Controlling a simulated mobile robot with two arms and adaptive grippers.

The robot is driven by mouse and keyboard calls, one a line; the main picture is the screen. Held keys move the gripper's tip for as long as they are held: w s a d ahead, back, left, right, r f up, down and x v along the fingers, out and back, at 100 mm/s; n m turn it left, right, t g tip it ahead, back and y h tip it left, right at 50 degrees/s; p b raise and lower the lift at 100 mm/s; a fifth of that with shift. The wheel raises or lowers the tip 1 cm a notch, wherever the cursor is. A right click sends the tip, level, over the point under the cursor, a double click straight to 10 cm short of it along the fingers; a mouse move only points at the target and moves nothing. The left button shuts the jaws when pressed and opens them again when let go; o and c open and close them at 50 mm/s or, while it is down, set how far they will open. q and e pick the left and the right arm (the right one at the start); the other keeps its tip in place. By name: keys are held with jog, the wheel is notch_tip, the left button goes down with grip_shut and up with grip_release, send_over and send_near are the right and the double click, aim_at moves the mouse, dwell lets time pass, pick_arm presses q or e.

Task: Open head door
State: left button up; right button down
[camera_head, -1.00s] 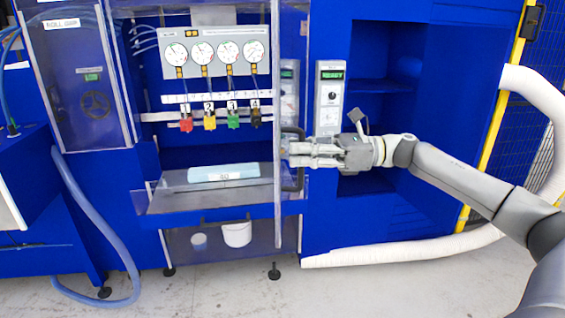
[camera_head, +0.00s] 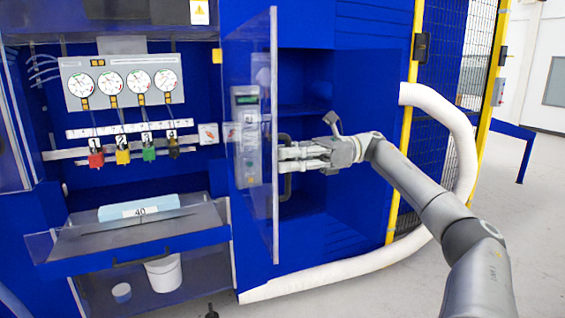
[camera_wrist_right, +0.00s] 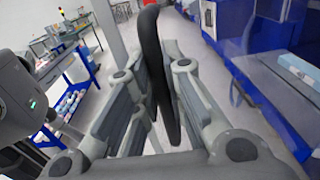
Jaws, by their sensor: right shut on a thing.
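The head door (camera_head: 258,140) is a clear panel with a light edge strip, swung out from the blue machine toward me and to the right. Its black handle (camera_head: 287,185) is a curved bar on the door's outer face. My right gripper (camera_head: 284,160) is at the handle, and in the right wrist view its fingers (camera_wrist_right: 160,110) close around the black handle (camera_wrist_right: 152,65). The arm reaches in from the right. My left gripper is not in view.
A white bucket (camera_head: 163,274) stands below. A white hose (camera_head: 335,275) runs along the floor at the right.

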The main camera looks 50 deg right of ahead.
jog(key=c, duration=1.5)
grip_release()
jog(key=shift+v, duration=3.75)
